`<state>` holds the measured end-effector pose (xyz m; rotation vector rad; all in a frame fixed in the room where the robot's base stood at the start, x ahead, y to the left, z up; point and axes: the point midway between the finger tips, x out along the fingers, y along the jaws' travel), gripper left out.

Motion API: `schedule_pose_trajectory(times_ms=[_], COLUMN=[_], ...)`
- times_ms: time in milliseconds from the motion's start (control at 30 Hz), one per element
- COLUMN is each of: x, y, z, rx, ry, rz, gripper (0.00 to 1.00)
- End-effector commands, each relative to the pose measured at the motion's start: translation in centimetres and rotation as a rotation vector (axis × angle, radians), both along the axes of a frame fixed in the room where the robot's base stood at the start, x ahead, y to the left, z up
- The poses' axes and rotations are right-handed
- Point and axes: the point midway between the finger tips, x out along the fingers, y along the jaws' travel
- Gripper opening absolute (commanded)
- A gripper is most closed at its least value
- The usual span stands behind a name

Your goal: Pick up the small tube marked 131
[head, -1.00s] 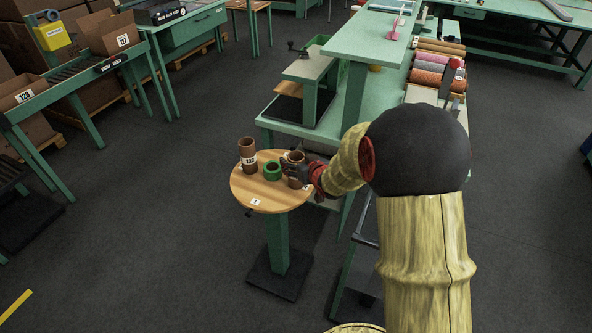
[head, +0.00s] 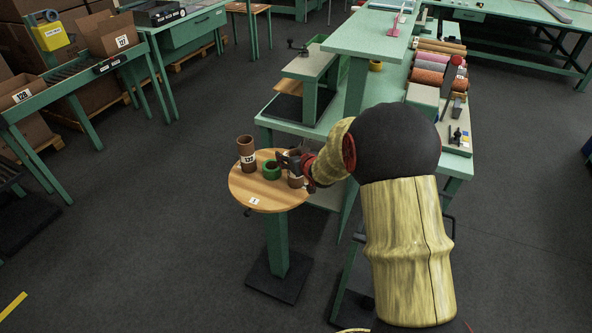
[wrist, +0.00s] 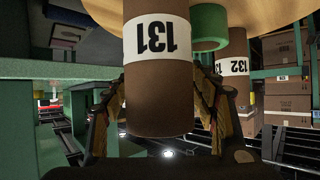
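The small tube marked 131 (wrist: 157,75) is a brown cylinder with a white label. It fills the middle of the wrist view, where the picture is upside down. It stands upright on the round wooden table, at the right side in the head view (head: 297,172). My gripper (wrist: 160,90) has one finger on each side of the tube, and both inner pads show. The fingers look open around it; the tube hides where their tips end. In the head view my gripper (head: 288,161) partly covers this tube.
A green ring-shaped roll (head: 271,170) sits close beside it on the round table (head: 254,201). A taller brown tube (head: 246,152) stands at the left, and the label 132 (wrist: 233,67) shows behind in the wrist view. The green workbench (head: 285,128) is just behind.

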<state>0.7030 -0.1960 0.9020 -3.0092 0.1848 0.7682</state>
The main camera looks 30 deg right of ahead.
Motion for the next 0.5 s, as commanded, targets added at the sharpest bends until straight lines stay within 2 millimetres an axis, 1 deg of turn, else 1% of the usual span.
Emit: schedule_pose_trajectory(times_ms=[67,500], x=[-0.01,-0.02], y=[-0.01,-0.01], z=[0.00,-0.02], rx=[0.000,0.000], ry=[0.000,0.000], rz=[0.000,0.000], gripper=[0.52,0.27])
